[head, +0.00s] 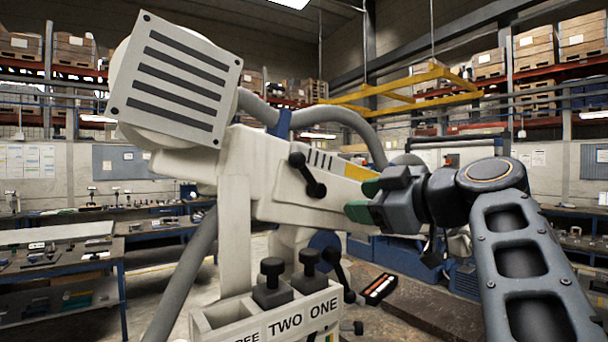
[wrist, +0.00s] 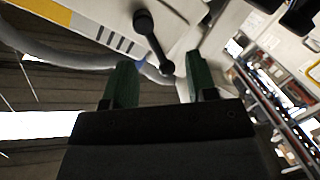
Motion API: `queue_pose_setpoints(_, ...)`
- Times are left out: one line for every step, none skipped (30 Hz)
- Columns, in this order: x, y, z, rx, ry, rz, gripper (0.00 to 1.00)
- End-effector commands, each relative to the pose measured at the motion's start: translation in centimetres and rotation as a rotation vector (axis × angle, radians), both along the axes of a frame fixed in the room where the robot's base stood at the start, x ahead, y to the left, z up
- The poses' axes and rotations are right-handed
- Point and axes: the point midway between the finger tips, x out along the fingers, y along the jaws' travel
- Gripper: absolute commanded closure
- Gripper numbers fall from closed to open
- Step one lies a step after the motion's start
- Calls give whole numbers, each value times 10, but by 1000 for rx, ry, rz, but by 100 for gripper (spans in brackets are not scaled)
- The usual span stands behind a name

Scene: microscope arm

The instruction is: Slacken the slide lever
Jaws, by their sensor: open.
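A black lever with ball ends (head: 307,175) sits on the side of the white microscope arm (head: 262,178). It is tilted, with one ball up left and the other down right. I take it for the slide lever, though no label shows. My gripper (head: 363,199) is to the right of this lever, its green fingers pointing left. In the wrist view the lever (wrist: 154,42) shows beyond the fingertips, its lower ball between them in the picture. The gripper (wrist: 159,66) is open and empty, and I see no contact with the lever.
A white holder (head: 275,322) marked "TWO ONE" stands below the arm with black knobbed pieces (head: 271,281) in it. Another black lever (head: 341,274) hangs to its right. A grey hose (head: 345,120) curves over the arm. Workbenches (head: 65,262) stand at left.

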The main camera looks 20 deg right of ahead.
Motion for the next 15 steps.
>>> queue_pose_setpoints(-5, 1, 14, -51, -64, 21, 48)
queue_pose_setpoints(-7, 3, 21, -79, -98, 35, 48)
queue_pose_setpoints(-11, 4, 28, -111, -136, 48, 48)
queue_pose_setpoints(-12, 6, 33, -130, -160, 57, 48)
queue_pose_setpoints(-14, 7, 37, -148, -179, 64, 48)
queue_pose_setpoints(-14, 9, 41, -166, -201, 73, 48)
queue_pose_setpoints(-14, 10, 44, -176, -213, 77, 48)
queue_pose_setpoints(-13, 11, 46, -184, -222, 81, 48)
queue_pose_setpoints(-11, 13, 48, -190, -230, 86, 48)
queue_pose_setpoints(-9, 15, 49, -192, -233, 88, 48)
queue_pose_setpoints(-6, 17, 50, -193, -236, 88, 48)
queue_pose_setpoints(-2, 20, 50, -193, -236, 91, 48)
queue_pose_setpoints(2, 22, 50, -194, -237, 91, 48)
queue_pose_setpoints(7, 25, 50, -195, -235, 91, 48)
queue_pose_setpoints(14, 28, 51, -193, -235, 92, 48)
